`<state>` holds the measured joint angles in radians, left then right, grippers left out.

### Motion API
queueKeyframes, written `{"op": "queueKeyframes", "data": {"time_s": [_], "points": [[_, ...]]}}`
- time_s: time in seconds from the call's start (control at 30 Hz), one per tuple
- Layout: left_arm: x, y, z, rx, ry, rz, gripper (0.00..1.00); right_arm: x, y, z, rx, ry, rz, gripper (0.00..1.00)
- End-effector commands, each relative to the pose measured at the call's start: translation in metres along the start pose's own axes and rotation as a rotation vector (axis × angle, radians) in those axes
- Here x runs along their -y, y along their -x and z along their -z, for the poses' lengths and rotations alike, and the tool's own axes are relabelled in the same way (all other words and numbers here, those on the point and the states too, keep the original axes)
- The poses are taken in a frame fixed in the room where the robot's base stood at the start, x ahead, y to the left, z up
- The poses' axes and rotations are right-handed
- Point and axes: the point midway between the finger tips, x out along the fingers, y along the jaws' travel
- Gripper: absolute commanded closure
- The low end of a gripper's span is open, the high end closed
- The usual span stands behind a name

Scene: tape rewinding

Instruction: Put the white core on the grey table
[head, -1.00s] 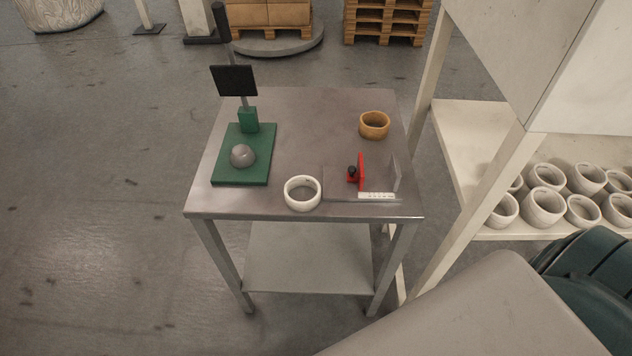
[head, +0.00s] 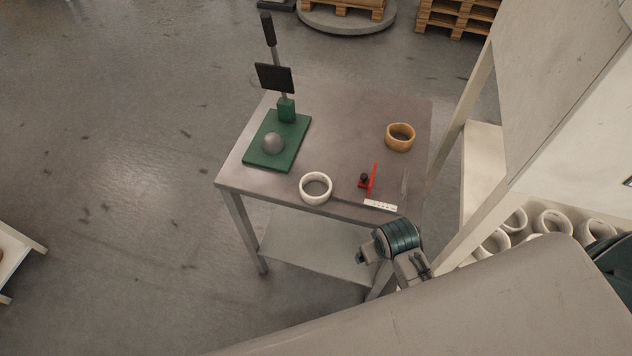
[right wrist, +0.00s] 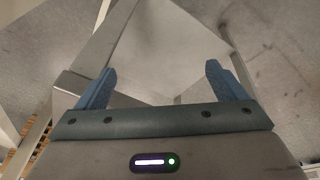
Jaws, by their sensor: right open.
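The white core (head: 316,201) is a short ring standing on the front edge area of the grey table (head: 340,110), left of a small red fixture. The right gripper shows in the right wrist view (right wrist: 160,88), with its two blue fingers apart and nothing between them. In the head view, part of my right arm (head: 398,238) is in front of the table's front right corner, below and right of the core. My left gripper is not in view.
A green press (head: 300,132) stands on the table's left. A tan ring (head: 400,143) sits at the right. A red stop (head: 373,182) with a white scale (head: 380,206) is right of the core. A shelf with several white rings (head: 553,222) stands at the right.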

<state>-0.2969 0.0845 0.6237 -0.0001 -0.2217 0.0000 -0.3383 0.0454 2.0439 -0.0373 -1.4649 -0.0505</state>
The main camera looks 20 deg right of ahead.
Motion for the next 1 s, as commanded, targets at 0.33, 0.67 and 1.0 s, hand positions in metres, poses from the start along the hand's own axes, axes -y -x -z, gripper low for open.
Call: {"op": "queueKeyframes", "data": {"time_s": [0.33, 0.67, 1.0], "points": [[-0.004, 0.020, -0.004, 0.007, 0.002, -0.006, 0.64, 0.005, 0.083, 0.054, 0.003, -0.001, 0.013, 0.09], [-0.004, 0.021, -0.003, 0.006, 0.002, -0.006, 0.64, 0.025, 0.082, 0.125, 0.045, 0.025, 0.051, 0.09], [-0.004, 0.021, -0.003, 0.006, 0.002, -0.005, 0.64, 0.062, 0.098, 0.220, 0.100, 0.099, 0.107, 0.09]]}}
